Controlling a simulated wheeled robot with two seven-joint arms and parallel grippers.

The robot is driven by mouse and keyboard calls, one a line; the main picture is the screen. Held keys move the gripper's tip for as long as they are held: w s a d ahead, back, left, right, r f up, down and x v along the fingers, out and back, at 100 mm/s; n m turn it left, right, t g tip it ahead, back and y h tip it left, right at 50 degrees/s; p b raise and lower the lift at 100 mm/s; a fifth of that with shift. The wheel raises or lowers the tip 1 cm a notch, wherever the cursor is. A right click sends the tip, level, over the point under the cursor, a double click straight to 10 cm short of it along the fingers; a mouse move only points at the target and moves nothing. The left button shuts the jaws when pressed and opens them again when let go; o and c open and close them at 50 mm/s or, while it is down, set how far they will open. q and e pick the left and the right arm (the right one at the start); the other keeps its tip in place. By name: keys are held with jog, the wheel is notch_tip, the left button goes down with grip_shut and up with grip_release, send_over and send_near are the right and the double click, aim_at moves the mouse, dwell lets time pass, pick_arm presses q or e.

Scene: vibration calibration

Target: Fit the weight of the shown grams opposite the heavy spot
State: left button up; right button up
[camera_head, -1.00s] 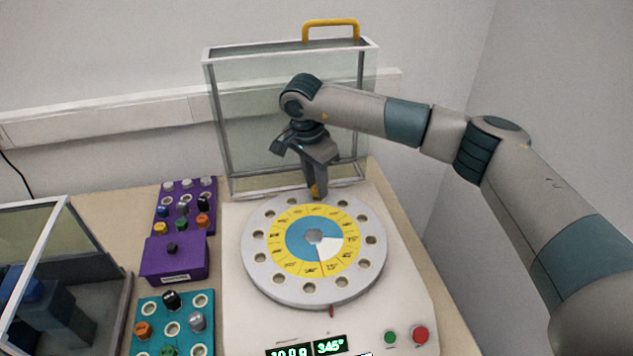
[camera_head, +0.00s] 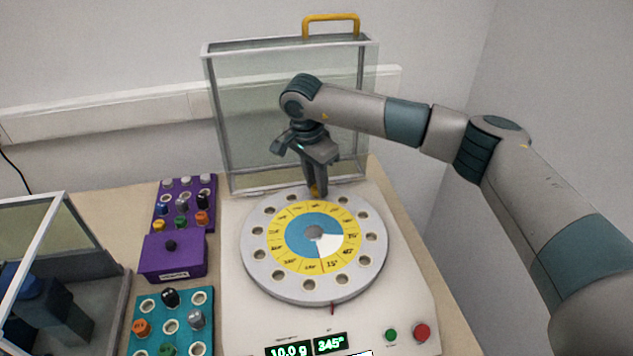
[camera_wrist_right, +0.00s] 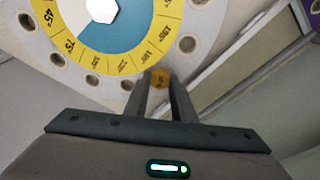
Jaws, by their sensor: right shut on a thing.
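The grey disc (camera_head: 256,273) with a yellow degree ring (camera_head: 279,253) and a ring of holes lies on the white balancing machine (camera_head: 260,322). Its display (camera_head: 305,347) reads 10.0 g and 345°. My right gripper (camera_head: 317,192) is at the disc's far edge, shut on a yellow-orange weight (camera_wrist_right: 160,78). In the right wrist view the weight sits between the fingertips (camera_wrist_right: 160,84) at the disc's rim. I cannot tell whether it is in a hole. My left gripper does not show clearly; dark blue parts show behind glass at the lower left.
A purple rack (camera_head: 208,232) and a teal rack (camera_head: 208,320) with several coloured weights stand left of the machine. A purple box (camera_head: 173,258) is between them. A clear guard with a yellow handle (camera_head: 331,19) stands behind the disc. Green (camera_head: 391,335) and red (camera_head: 422,332) buttons are at the front right.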

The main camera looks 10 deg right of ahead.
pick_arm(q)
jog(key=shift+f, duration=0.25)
pick_arm(e)
jog(key=shift+f, duration=0.25)
jog(key=o, duration=1.1)
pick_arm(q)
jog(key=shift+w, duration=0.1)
